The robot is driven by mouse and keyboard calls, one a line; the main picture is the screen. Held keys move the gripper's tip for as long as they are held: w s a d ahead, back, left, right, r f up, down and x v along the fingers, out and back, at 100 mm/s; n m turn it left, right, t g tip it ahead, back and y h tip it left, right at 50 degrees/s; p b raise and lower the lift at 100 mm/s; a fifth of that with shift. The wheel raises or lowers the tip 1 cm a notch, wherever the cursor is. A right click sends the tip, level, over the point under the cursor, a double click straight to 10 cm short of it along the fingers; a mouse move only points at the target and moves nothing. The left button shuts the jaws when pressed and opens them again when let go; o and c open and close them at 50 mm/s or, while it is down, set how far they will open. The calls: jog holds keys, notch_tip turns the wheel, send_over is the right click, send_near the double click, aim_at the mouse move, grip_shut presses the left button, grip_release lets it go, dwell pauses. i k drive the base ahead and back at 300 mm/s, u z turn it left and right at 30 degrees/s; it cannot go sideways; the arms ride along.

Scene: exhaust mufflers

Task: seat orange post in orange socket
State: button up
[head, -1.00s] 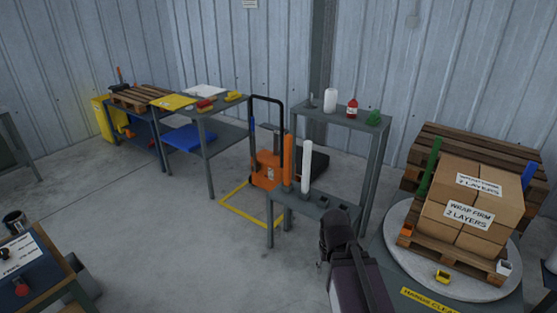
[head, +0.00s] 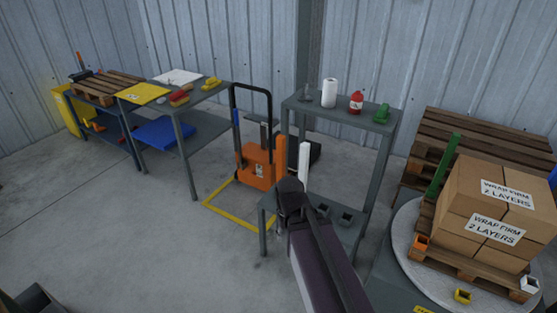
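The orange post (head: 281,153) stands upright on the low grey rack. Its lower part is hidden behind the dark end of my arm. The orange socket (head: 421,243) is at the left front corner of the pallet on the round turntable, and it looks empty. A white post (head: 303,164) stands just right of the orange post. My gripper (head: 290,196) is at the dark arm end, in front of the rack and overlapping the foot of the orange post in the picture. Its fingers cannot be made out, so I cannot see whether it touches the post.
The pallet carries stacked cartons (head: 492,212), a green post (head: 441,168) and a white socket (head: 529,284). A grey shelf (head: 340,113) stands behind the rack. Open floor (head: 150,230) lies left.

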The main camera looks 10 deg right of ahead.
aim_at(490, 220)
jog(key=z, duration=0.3)
jog(key=i, duration=0.9)
jog(key=z, duration=0.75)
jog(key=i, duration=0.55)
jog(key=z, duration=0.25)
